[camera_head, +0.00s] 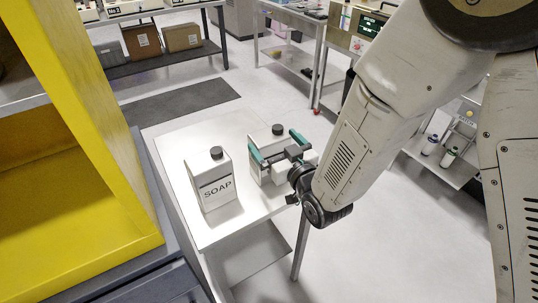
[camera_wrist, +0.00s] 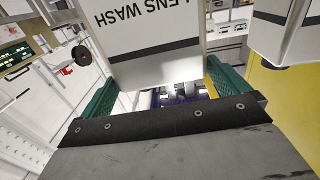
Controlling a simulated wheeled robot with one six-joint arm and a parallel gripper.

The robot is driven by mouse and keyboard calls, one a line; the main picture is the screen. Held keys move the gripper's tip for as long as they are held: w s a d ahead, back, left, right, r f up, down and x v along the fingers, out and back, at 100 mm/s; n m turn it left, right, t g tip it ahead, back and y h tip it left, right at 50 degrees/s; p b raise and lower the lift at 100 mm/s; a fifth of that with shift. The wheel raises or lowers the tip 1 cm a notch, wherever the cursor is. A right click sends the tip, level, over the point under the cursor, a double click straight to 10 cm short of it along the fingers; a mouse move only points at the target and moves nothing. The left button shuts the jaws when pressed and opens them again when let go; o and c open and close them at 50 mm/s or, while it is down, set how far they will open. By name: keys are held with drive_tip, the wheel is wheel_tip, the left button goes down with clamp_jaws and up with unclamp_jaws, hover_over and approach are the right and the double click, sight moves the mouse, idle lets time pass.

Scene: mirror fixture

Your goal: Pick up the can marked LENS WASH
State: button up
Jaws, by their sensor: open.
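The LENS WASH can (camera_wrist: 155,40) is white with a dark stripe. It appears upside down in the wrist view, its lettering cut by the top edge. In the head view a white can with a black cap (camera_head: 263,137) stands upright on the white table (camera_head: 190,136), its label hidden by my gripper. My gripper (camera_head: 274,141) is open, with its green fingers on either side of this can. In the wrist view the fingers (camera_wrist: 163,88) also flank the can's lower part. I cannot tell whether either finger touches it.
A similar can marked SOAP (camera_head: 211,180) stands close by, left and in front. A yellow open cabinet (camera_head: 110,110) rises at the left. Shelving with cardboard boxes (camera_head: 182,38) is at the back.

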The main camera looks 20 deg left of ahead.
sight(266, 130)
drive_tip(key=x, duration=0.5)
drive_tip(key=shift+w+r, duration=0.1)
drive_tip(key=c, duration=1.5)
drive_tip(key=shift+a, duration=0.1)
drive_tip(key=shift+c, duration=1.3)
drive_tip(key=shift+r, duration=0.1)
